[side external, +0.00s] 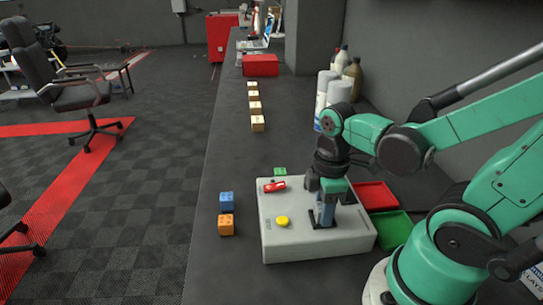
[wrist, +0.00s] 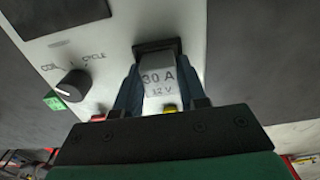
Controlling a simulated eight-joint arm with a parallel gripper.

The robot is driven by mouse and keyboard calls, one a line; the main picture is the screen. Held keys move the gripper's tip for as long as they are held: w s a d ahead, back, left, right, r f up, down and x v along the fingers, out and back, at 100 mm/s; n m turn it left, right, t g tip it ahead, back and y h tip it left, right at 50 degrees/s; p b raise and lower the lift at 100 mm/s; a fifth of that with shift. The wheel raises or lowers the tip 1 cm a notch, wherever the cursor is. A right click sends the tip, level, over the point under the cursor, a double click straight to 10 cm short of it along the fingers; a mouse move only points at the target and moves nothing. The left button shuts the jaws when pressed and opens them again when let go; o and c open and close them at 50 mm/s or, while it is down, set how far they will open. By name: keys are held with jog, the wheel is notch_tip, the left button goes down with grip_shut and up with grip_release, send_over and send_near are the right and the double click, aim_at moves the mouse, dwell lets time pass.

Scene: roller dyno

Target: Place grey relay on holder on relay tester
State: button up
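The grey relay (wrist: 158,78), marked 30 A 12 V, is between the two fingers of my gripper (wrist: 160,90) in the wrist view. The fingers press against both its sides, so my gripper looks shut on it. The relay's far end meets the black holder (wrist: 158,46) on the relay tester; whether it is fully seated I cannot tell. In the side view, my gripper (side external: 324,214) points down onto the right part of the light grey relay tester (side external: 340,245), and its fingers mostly hide the relay and holder.
The tester carries a red switch (side external: 273,186), a yellow button (side external: 282,221) and a black knob (wrist: 72,85). Blue (side external: 227,200), orange (side external: 226,225) and green (side external: 280,172) cubes stand nearby. Red (side external: 375,195) and green (side external: 392,229) trays lie to the right. Bottles (side external: 342,85) stand behind.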

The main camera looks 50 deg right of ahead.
jog(key=shift+o, duration=0.5)
notch_tip(320, 180, up, 12)
jog(key=w+a+f+m+t, duration=0.3)
jog(key=w+f+m+t, duration=0.1)
jog(key=w+m+t, duration=0.3)
jog(key=shift+w+a+f+m, duration=0.15)
jog(key=shift+a+m, duration=0.15)
jog(key=shift+m, duration=0.7)
